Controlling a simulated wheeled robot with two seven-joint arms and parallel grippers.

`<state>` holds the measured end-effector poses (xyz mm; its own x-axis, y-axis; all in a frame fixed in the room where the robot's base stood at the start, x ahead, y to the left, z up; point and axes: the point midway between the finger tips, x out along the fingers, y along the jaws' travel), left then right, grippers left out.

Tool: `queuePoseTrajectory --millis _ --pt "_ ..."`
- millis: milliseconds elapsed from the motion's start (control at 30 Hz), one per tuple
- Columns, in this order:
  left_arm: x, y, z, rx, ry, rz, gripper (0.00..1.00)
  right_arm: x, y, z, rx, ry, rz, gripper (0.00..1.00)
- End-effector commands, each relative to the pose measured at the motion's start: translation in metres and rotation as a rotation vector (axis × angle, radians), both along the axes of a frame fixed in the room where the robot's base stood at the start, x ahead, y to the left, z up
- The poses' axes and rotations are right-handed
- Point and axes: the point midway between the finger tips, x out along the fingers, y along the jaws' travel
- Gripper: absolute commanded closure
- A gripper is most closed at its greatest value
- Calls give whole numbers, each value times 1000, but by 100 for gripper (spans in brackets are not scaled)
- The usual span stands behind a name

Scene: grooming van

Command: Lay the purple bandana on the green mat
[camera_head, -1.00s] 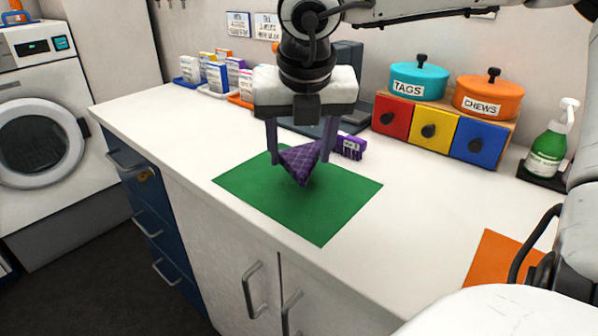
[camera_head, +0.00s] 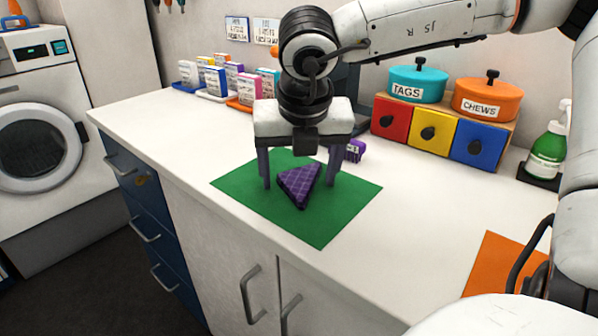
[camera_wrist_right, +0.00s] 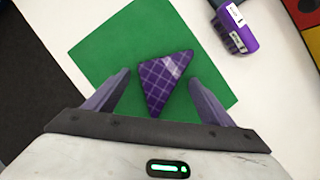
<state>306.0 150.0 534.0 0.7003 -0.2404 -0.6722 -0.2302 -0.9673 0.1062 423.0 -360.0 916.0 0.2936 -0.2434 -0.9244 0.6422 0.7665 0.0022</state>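The purple bandana (camera_head: 299,185), a folded triangle with a pale grid pattern, lies flat on the green mat (camera_head: 325,222) near its middle. In the right wrist view the bandana (camera_wrist_right: 163,82) lies wholly within the green mat (camera_wrist_right: 108,48). My right gripper (camera_head: 298,186) is open above the mat, with one finger on each side of the bandana and a gap to it. The right wrist view shows both fingers apart and nothing between them touching. My left gripper is not in view.
A purple clipper-like object (camera_head: 355,150) lies just behind the mat. Red, yellow and blue drawers (camera_head: 429,132) with teal and orange pots stand at the back right. An orange mat (camera_head: 500,262) lies at the front right. The white counter (camera_head: 420,210) between is clear.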

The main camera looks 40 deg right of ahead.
Motion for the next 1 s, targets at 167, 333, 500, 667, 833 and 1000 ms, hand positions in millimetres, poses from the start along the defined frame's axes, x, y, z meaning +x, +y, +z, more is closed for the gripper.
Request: queuePoseTrajectory --millis 167,333,500,667,833,1000 --pt "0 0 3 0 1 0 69 0 0 2 1 1 0 24" --pt "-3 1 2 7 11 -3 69 -3 4 19 0 -5 0 24" --pt "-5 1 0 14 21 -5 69 -14 13 55 -2 -6 0 24" --pt "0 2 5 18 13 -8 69 -24 21 86 -2 -6 0 24" --pt "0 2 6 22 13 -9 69 -32 27 107 -2 -3 -1 24" --pt "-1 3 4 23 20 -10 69 -35 29 114 -1 -1 0 24"
